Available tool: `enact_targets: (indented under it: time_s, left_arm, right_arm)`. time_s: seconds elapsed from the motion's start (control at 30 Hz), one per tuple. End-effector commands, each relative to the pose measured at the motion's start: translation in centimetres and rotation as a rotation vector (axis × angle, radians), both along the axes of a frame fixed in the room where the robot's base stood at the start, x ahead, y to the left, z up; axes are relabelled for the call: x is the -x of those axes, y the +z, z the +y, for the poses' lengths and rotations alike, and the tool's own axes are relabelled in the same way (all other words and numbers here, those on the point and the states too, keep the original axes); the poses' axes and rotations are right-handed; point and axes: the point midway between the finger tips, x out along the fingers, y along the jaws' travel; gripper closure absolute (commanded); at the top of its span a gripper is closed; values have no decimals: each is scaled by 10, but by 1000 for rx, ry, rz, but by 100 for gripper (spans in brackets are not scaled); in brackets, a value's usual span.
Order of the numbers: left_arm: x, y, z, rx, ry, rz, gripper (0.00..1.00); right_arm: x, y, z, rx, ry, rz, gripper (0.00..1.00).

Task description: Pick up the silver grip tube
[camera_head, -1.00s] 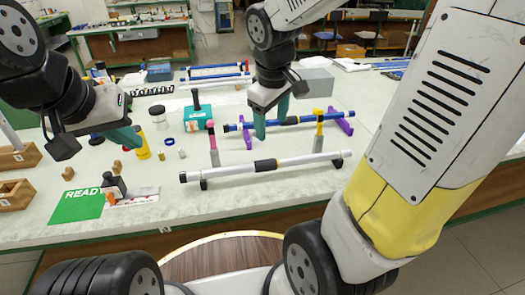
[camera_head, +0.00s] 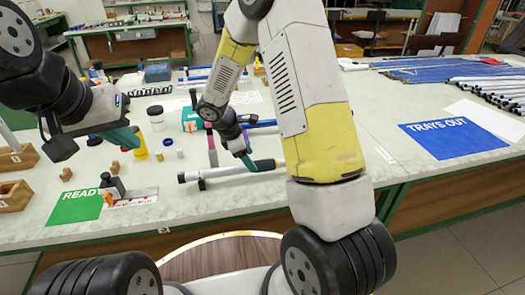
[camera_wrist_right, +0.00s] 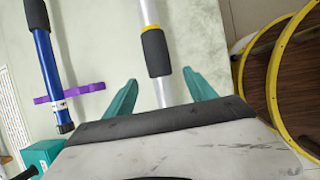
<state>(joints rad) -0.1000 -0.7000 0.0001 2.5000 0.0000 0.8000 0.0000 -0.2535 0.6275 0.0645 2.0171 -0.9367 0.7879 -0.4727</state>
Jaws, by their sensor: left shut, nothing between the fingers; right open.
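My right gripper (camera_head: 250,163) is open and appears directly at the tube, pointing down. In the right wrist view its teal fingers (camera_wrist_right: 160,80) lie on either side of the tube below the black sleeve; whether they reach down around it I cannot tell. My right arm hides the tube's right part in the head view. My left gripper (camera_head: 127,137) is shut and empty, over the bench's left side.
A blue tube (camera_wrist_right: 45,65) on a purple stand (camera_wrist_right: 88,90) lies beside the silver one. A green mat (camera_head: 75,207), yellow bottle (camera_head: 139,145) and wooden boxes (camera_head: 14,196) are left. A blue mat (camera_head: 452,140) lies right.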

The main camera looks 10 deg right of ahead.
Motion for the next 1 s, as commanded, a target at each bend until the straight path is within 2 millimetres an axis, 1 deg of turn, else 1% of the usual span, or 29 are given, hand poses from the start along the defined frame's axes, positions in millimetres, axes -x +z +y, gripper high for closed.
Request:
enact_targets:
  time_s: [0.2, 0.3, 0.57, 0.6, 0.67, 0.7, 0.77, 0.9, 0.93, 1.0]
  left_arm:
    - [0, 0, 0, 0, 0, 0, 100]
    - [0, 0, 0, 0, 0, 0, 100]
    - [0, 0, 0, 0, 0, 0, 100]
    - [0, 0, 0, 0, 0, 0, 100]
    - [0, 0, 0, 0, 0, 0, 100]
    - [0, 0, 0, 0, 0, 0, 100]
    - [0, 0, 0, 0, 0, 0, 100]
    - [0, 0, 0, 0, 0, 0, 100]
    - [0, 0, 0, 0, 0, 0, 100]
    - [0, 0, 0, 0, 0, 0, 100]
  right_arm:
    - [-4, -30, -16, 1, -2, 2, 35]
    - [-6, -39, -19, -1, -1, 1, 35]
    - [-7, -41, -21, -1, -2, -2, 35]
    - [-7, -42, -20, -1, -2, -2, 39]
    - [-7, -41, -20, -1, -2, -2, 51]
    - [-7, -41, -20, -1, -2, -2, 59]
    - [-7, -41, -20, -1, -2, -2, 71]
    - [-7, -41, -20, -1, -2, -2, 98]
    - [-7, -41, -20, -1, -2, -2, 100]
    - [-7, -41, -20, -1, -2, -2, 100]
